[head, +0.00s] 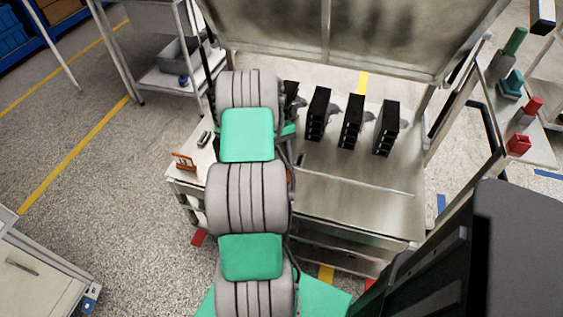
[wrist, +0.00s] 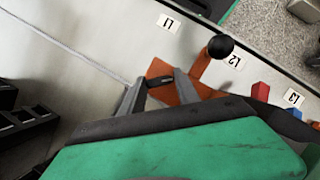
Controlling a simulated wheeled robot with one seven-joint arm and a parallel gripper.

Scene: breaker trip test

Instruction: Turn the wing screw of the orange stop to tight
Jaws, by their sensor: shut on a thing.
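In the wrist view the orange stop (wrist: 158,67) sits on the pale panel beside the L2 label. A dark wing screw (wrist: 162,81) shows in front of it. My gripper (wrist: 158,85) has its two grey fingers on either side of the wing screw and is shut on it. An orange arm with a black ball knob (wrist: 220,46) rises just right of the fingers. The fingers and green gripper body hide part of the stop; how tight the screw is cannot be told. In the head view my arm covers the stop and gripper.
Labels L1 (wrist: 168,22) and L3 (wrist: 293,98) lie along the panel edge. Red (wrist: 261,90) and blue (wrist: 287,109) pieces stand at right. In the head view several black modules (head: 351,121) stand on the metal bench (head: 360,190), with bare bench in front of them.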

